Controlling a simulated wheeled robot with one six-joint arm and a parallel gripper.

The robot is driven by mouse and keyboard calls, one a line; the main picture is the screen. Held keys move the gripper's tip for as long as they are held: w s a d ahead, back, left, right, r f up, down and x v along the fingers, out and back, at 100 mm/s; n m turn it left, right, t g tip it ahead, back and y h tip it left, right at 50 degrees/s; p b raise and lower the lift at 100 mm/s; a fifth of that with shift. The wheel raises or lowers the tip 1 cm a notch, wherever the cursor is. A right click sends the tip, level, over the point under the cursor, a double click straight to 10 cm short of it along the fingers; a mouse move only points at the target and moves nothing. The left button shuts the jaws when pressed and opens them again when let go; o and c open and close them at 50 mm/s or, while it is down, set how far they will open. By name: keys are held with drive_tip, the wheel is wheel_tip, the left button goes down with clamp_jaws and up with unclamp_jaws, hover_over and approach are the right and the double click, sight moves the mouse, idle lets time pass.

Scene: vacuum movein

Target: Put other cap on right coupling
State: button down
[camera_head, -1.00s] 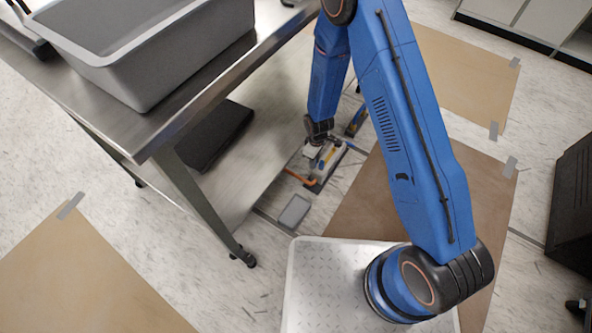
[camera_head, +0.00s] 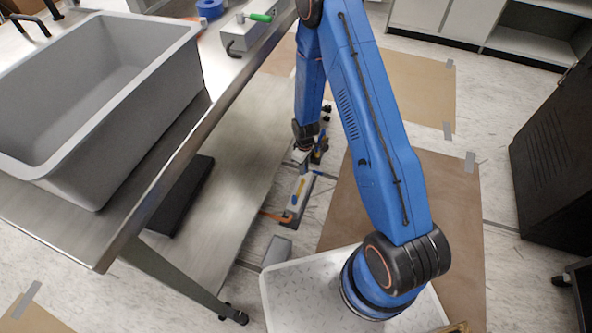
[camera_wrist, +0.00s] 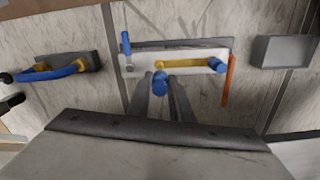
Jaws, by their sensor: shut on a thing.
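My gripper (camera_wrist: 160,88) is shut on a small blue cap (camera_wrist: 160,82), which shows between the fingertips in the wrist view. Ahead of it is a pale fixture (camera_wrist: 140,63) with a yellow bar (camera_wrist: 185,64). A blue end piece (camera_wrist: 217,65) sits at its right end and an upright blue piece (camera_wrist: 126,42) at its left. I cannot tell from the picture which of these is the right coupling. In the head view my gripper (camera_head: 303,148) is low, just beyond the far end of the pale fixture (camera_head: 299,194); the cap is hidden there.
An orange piece (camera_wrist: 228,80) stands at the fixture's right end. A grey box (camera_wrist: 284,51) lies further right. A second fixture (camera_wrist: 66,66) with a blue bent tube is at left. A steel table (camera_head: 240,75) with a grey tub (camera_head: 150,130) stands left of my arm.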

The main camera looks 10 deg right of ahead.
sight(303, 179)
drive_tip(key=shift+f, duration=0.2)
drive_tip(key=shift+f, duration=1.85)
drive_tip(key=shift+f, duration=1.75)
idle(3.6)
drive_tip(key=c, duration=1)
unclamp_jaws()
drive_tip(key=shift+c, duration=0.2)
